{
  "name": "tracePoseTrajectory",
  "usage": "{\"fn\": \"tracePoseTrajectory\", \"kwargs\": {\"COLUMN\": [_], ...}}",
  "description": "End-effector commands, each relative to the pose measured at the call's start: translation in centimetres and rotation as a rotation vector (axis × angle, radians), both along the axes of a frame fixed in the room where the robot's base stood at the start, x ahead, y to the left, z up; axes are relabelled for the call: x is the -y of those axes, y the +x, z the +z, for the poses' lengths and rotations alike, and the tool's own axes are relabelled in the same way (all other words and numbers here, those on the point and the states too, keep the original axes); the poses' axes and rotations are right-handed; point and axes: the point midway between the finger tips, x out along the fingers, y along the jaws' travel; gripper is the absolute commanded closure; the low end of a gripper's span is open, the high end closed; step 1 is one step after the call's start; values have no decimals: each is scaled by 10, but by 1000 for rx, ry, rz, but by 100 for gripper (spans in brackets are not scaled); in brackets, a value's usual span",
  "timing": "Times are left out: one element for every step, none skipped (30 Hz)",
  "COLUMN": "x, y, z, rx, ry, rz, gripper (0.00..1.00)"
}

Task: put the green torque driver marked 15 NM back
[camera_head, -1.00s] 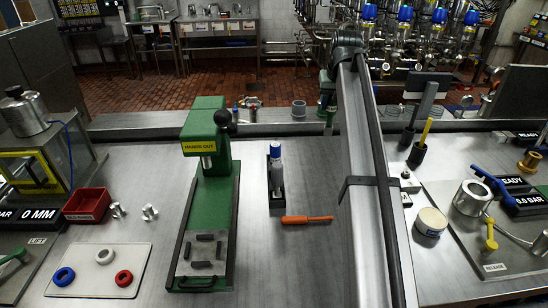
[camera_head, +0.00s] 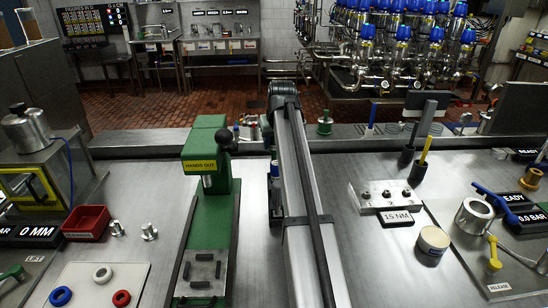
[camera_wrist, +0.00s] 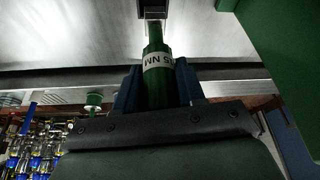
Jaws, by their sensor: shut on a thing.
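In the wrist view, my gripper (camera_wrist: 158,88) is shut on the green torque driver (camera_wrist: 155,95), its blue fingers on either side of the handle. The white label band (camera_wrist: 158,61) shows upside down and is partly cut off; it reads as NM with a 5. The driver's narrow end points up the picture towards a dark fitting (camera_wrist: 152,9); I cannot tell whether they touch. A plate marked 15 NM (camera_head: 397,217) stands in front of a pale block with several bolts (camera_head: 372,194), right of my arm.
A green press marked HANDS OUT (camera_head: 208,165) stands left of my arm.

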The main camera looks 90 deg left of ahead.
Motion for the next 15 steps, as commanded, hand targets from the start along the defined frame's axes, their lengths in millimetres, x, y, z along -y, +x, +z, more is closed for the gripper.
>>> {"fn": "tracePoseTrajectory", "kwargs": {"x": [1, 1, 0, 0, 0, 0, 0, 0, 1, 1, 1, 1, 1, 0, 0], "y": [0, 0, 0, 0, 0, 0, 0, 0, 0, 0, 0, 0, 0, 0, 0], "z": [-8, -10, -13, -14, -16, -19, -21, -24, -29, -33, -37, -42, -45, -48, -50], "rx": [0, 0, 0, 0, 0, 0, 0, 0, 0, 0, 0, 0, 0, -1, -1], "ry": [-1, 0, 1, 1, 2, 2, 1, 1, 0, -1, -1, 0, 0, 1, 1], "rz": [0, 0, 0, 0, 0, 0, 0, 0, -1, -1, -1, -1, -1, -1, -1], "gripper": [100, 100, 100, 100, 100, 100, 100, 100, 100, 100, 100, 100, 100, 100, 100]}}
